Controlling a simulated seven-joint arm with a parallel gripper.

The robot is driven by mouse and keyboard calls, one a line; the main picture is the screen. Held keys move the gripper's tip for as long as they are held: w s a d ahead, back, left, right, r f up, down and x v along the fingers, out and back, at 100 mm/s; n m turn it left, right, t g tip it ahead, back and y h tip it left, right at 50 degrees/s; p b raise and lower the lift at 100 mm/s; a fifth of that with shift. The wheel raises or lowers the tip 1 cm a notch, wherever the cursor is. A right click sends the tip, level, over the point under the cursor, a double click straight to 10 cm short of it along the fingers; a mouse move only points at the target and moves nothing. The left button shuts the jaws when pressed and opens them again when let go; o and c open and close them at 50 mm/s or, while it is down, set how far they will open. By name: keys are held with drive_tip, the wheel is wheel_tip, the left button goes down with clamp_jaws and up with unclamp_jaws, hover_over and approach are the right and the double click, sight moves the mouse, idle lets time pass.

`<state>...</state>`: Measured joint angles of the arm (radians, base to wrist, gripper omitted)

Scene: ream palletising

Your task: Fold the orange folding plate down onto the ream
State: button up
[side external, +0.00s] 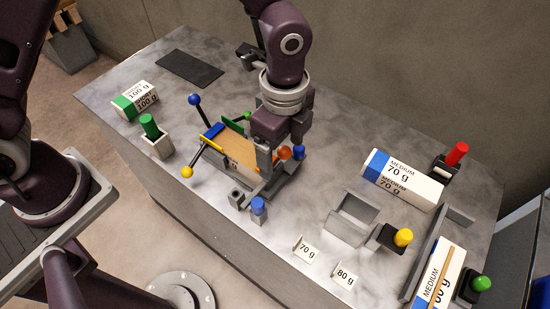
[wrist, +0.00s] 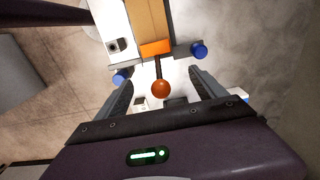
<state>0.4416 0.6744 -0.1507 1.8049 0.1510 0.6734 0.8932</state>
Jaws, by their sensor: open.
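The ream (side external: 234,146) lies in brown wrap in the folding station at mid-table; it also shows in the wrist view (wrist: 150,18). The orange folding plate (wrist: 155,47) is at the ream's near end in the wrist view. Its lever ends in an orange ball (wrist: 161,89), which lies between my fingers in that picture. My gripper (wrist: 160,84) is open; no contact with the ball is visible. In the side view my gripper (side external: 272,160) is low at the station's right end and hides most of the orange plate. The plate's exact tilt cannot be told.
A blue plate (side external: 214,131) and blue-ball lever (side external: 194,99) and a yellow-ball lever (side external: 187,171) are at the station's left. A blue-capped peg (side external: 258,207) stands in front. A 70 g ream (side external: 402,180) lies right, a green-banded ream (side external: 135,99) far left. A dark mat (side external: 190,68) is clear.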

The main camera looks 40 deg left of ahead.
drive_tip(key=shift+r, duration=0.1)
drive_tip(key=shift+r, duration=3.45)
drive_tip(key=shift+a+r, duration=0.25)
drive_tip(key=shift+r, duration=0.05)
drive_tip(key=s+a+r+n+t, duration=0.2)
drive_tip(key=s+a+r+n, duration=0.2)
drive_tip(key=a+r+n, duration=0.25)
drive_tip(key=s+a+r+n+t, duration=0.2)
drive_tip(key=s+a+r+n, duration=0.35)
drive_tip(key=a, duration=0.25)
drive_tip(key=s+a+n+t, duration=0.1)
drive_tip(key=s+a+n, duration=0.3)
drive_tip(key=s+n, duration=0.2)
drive_tip(key=shift+s+a+r+t, duration=0.3)
drive_tip(key=shift+s+a, duration=0.1)
drive_tip(key=shift+s, duration=0.3)
